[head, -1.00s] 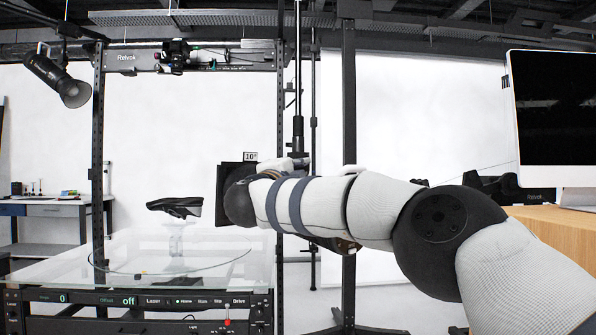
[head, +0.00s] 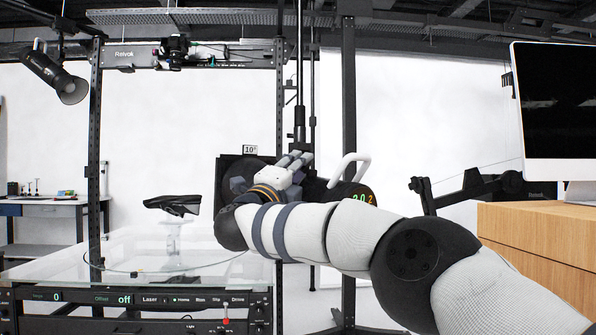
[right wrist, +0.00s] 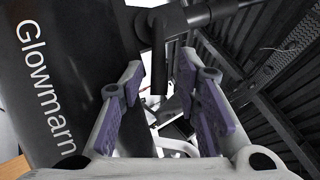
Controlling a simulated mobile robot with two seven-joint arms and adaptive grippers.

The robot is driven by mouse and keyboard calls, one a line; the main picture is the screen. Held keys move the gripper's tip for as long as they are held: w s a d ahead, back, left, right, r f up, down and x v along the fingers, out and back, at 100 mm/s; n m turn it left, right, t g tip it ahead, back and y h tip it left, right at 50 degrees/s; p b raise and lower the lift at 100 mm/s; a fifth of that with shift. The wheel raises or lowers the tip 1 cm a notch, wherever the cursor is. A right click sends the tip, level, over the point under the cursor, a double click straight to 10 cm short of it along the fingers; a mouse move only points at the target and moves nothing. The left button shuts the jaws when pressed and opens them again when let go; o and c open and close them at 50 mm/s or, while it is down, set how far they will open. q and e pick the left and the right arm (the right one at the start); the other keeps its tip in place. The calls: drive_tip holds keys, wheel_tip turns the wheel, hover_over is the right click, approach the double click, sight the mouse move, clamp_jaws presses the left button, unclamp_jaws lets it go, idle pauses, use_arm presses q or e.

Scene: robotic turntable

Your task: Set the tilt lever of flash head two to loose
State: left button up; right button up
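The flash head (head: 322,188) is a dark cylinder with lit green digits and a white loop handle (head: 352,163). It stands at the right of the frame post, partly behind my right gripper (head: 296,160). In the right wrist view its black body (right wrist: 75,75) reads "Glowmarn". A short black bar (right wrist: 159,68), which looks like the tilt lever, hangs from a dark joint (right wrist: 165,20). It shows between the open purple-padded fingers of my right gripper (right wrist: 160,92), with gaps on both sides. I cannot tell its setting. My left gripper is out of view.
A dark upright post (head: 348,100) rises behind my right arm. A monitor (head: 555,110) stands on a wooden cabinet (head: 540,250) at right.

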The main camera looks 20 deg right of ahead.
drive_tip(key=shift+f, duration=0.1)
drive_tip(key=v, duration=0.8)
